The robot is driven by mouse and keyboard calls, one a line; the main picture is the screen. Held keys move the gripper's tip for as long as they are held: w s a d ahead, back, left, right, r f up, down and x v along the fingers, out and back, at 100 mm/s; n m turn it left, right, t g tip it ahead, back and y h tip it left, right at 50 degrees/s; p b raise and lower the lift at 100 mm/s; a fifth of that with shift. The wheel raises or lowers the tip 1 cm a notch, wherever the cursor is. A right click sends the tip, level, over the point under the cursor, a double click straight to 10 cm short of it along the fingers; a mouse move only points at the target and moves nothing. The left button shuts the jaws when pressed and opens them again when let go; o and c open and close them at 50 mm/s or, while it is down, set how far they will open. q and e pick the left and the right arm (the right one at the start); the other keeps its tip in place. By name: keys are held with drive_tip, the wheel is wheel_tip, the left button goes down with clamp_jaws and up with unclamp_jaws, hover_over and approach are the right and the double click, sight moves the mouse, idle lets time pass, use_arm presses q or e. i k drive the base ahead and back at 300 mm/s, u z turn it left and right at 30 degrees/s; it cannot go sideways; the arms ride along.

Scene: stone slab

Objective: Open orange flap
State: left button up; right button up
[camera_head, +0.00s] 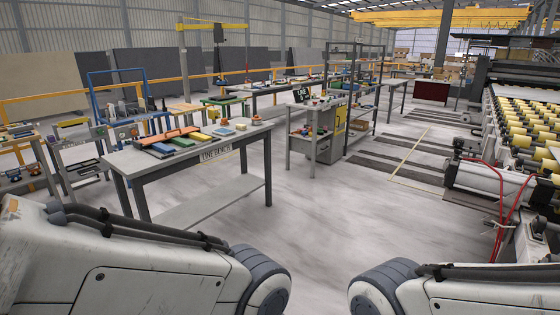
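An orange flat piece (167,134), likely the orange flap, shows at the left part of a grey bench (250,133) ahead of me on the left. It lies across the back of a row of coloured flat cases. Among these are a green case (160,149) and a blue one (181,142). From this distance I cannot tell how the orange piece is hinged or whether it stands open. Parts of my two arms fill the lower left and lower right corners. Neither gripper shows in this view.
A roller conveyor (525,130) and a white machine (488,188) line the right side. The middle floor is clear.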

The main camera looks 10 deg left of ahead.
sight(177, 132)
drive_tip(key=u, duration=0.35)
drive_tip(key=i, duration=2.4)
drive_tip(key=u, duration=0.75)
drive_tip(key=i, duration=2.5)
drive_tip(key=u, duration=0.3)
